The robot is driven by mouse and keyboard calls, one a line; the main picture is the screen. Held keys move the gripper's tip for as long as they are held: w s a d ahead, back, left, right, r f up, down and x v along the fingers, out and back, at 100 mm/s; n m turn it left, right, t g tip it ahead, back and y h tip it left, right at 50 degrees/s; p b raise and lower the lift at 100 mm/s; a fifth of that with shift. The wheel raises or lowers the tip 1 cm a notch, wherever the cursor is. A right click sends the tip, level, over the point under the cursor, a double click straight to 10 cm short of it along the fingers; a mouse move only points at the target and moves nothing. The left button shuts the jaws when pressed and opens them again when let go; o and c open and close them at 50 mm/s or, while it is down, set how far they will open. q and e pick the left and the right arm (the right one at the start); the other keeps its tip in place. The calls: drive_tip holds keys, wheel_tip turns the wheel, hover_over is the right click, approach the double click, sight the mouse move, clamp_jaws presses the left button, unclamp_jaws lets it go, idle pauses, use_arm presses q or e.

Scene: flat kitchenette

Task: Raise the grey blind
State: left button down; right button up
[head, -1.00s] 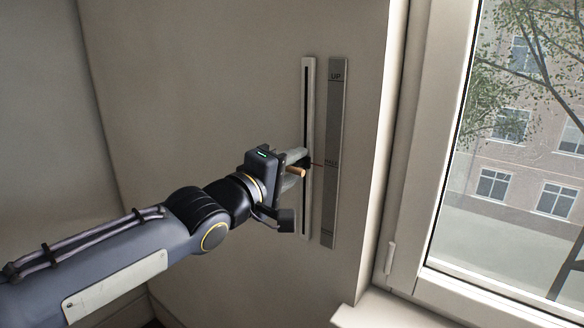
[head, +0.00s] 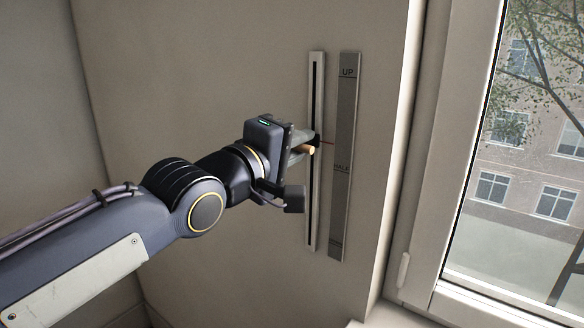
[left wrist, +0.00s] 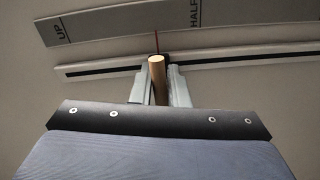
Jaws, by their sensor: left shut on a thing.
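A white vertical track with a dark slot (head: 313,210) is on the wall. Beside it is a grey scale strip (head: 343,210) marked UP near the top and HALF around the middle. My left gripper (head: 309,146) is shut on a wooden slider knob (head: 310,150), whose red pointer (head: 327,142) sits a little above the HALF mark. In the left wrist view the knob (left wrist: 157,78) stands between the fingers, with the pointer between UP and HALF. The grey blind itself is not in view. My right gripper is not in view.
A window (head: 535,150) with a pale frame (head: 440,150) stands at the right, with a building and tree outside. A sill (head: 385,316) juts out at the bottom. The wall left of the track is bare.

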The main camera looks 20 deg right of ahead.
use_arm(q)
wheel_tip(320, 180, up, 10)
drive_tip(key=p, duration=0.5)
drive_tip(key=shift+f, duration=0.1)
drive_tip(key=shift+a+r+p, duration=0.1)
drive_tip(key=shift+r+p, duration=0.25)
drive_tip(key=shift+r, duration=0.25)
drive_tip(key=c, duration=1.5)
unclamp_jaws()
drive_tip(key=shift+o, duration=0.5)
drive_tip(key=shift+f, duration=0.1)
drive_tip(key=b+v, duration=0.3)
drive_tip(key=v, duration=0.4)
drive_tip(key=shift+s+a, duration=0.25)
drive_tip(key=shift+a, duration=0.1)
